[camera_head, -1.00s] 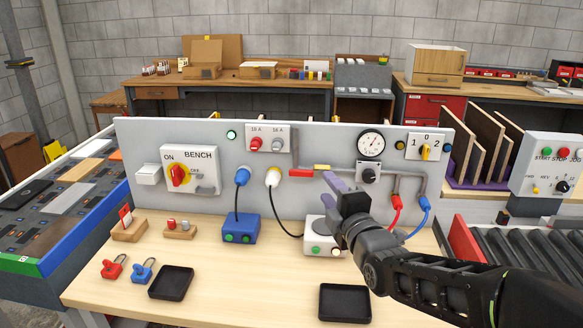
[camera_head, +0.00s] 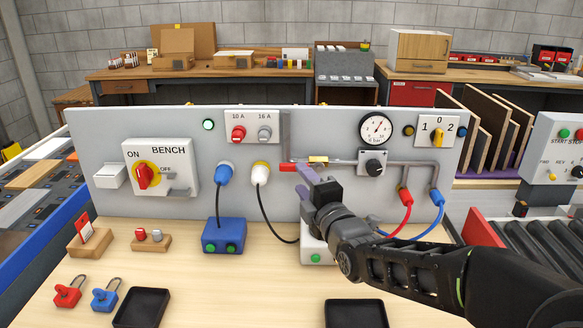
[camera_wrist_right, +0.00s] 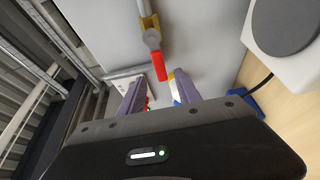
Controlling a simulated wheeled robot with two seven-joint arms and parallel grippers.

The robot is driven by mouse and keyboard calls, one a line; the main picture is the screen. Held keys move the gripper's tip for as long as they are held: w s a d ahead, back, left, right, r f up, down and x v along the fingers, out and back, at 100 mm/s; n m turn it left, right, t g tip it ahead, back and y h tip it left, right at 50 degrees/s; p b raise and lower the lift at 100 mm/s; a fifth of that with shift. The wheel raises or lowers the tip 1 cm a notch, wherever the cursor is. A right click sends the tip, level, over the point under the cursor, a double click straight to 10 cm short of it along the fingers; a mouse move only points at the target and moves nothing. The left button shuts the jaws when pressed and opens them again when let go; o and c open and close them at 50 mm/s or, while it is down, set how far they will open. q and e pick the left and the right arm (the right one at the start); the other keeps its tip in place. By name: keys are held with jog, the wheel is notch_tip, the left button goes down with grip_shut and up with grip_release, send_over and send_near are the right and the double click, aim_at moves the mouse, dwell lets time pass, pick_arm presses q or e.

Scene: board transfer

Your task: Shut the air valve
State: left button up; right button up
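The air valve is a brass body (camera_head: 318,160) on the grey pipe at the middle of the panel. Its red lever (camera_head: 287,168) points left, roughly in line with the pipe. In the right wrist view the brass body (camera_wrist_right: 149,22) is near the top, with the red lever (camera_wrist_right: 159,66) pointing down toward my fingers. My right gripper (camera_head: 303,181) is just below and right of the lever. The right wrist view shows its two purple fingers (camera_wrist_right: 158,92) apart and empty, with the lever tip near the gap; I see no contact. My left gripper is not in view.
A pressure gauge (camera_head: 376,128) and black knob (camera_head: 374,167) sit right of the valve. The white plug (camera_head: 260,173) is close on the left. Red (camera_head: 406,197) and blue (camera_head: 437,198) hoses hang right, behind my arm. A white box stands below my gripper.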

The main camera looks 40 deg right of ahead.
aim_at(293, 169)
jog(key=p+x, duration=0.1)
jog(key=x, duration=0.6)
jog(key=shift+w, duration=0.1)
grip_shut()
dwell(0.3)
dwell(1.0)
